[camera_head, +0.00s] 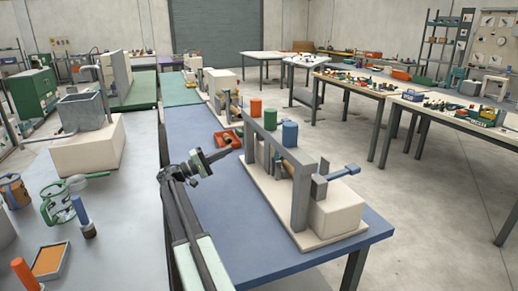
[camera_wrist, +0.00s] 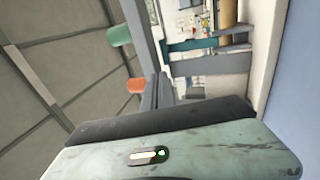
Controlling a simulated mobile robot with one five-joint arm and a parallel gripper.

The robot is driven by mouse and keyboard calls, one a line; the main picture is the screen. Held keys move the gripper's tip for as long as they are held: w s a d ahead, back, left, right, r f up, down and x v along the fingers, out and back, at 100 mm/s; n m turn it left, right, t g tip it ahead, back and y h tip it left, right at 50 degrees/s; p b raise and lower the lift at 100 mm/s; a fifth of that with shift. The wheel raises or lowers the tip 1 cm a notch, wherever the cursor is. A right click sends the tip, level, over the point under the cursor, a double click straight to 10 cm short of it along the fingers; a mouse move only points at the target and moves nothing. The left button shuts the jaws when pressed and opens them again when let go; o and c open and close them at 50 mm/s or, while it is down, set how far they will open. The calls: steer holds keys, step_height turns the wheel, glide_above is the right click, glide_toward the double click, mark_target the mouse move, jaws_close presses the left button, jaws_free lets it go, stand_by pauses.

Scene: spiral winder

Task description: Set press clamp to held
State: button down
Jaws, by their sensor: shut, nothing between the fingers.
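The spiral winder (camera_head: 299,190) stands on the blue bench, a cream base with grey uprights, a cream block and a blue-ended lever (camera_head: 345,171) on its right side. I cannot tell for sure which part is the press clamp or how it is set. My gripper (camera_head: 228,152) is shut and empty, left of the winder's frame and apart from it. In the wrist view, dark grey fingers (camera_wrist: 157,92) show above a worn pale-green housing. Beyond them are a pale machine with teal and grey bars (camera_wrist: 205,65).
A red tray (camera_head: 228,139) lies near my gripper. A grey bench (camera_head: 130,215) with tools and a cream machine is at left. The blue bench (camera_head: 262,268) is clear in front.

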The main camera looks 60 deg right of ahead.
steer(key=s+f+p+x, duration=0.1)
steer(key=p+x, duration=0.3)
steer(key=x, duration=1.1)
steer(key=shift+g+y, duration=0.3)
steer(key=shift+s+d, duration=0.1)
steer(key=shift+p+x, duration=0.55)
steer(key=shift+x, duration=0.4)
steer(key=r+b+v, duration=0.1)
steer(key=b+v, duration=0.1)
steer(key=v, duration=1.2)
steer(key=shift+a+r+b, duration=0.2)
steer(key=shift+r+b, duration=0.1)
steer(key=shift+r, duration=0.05)
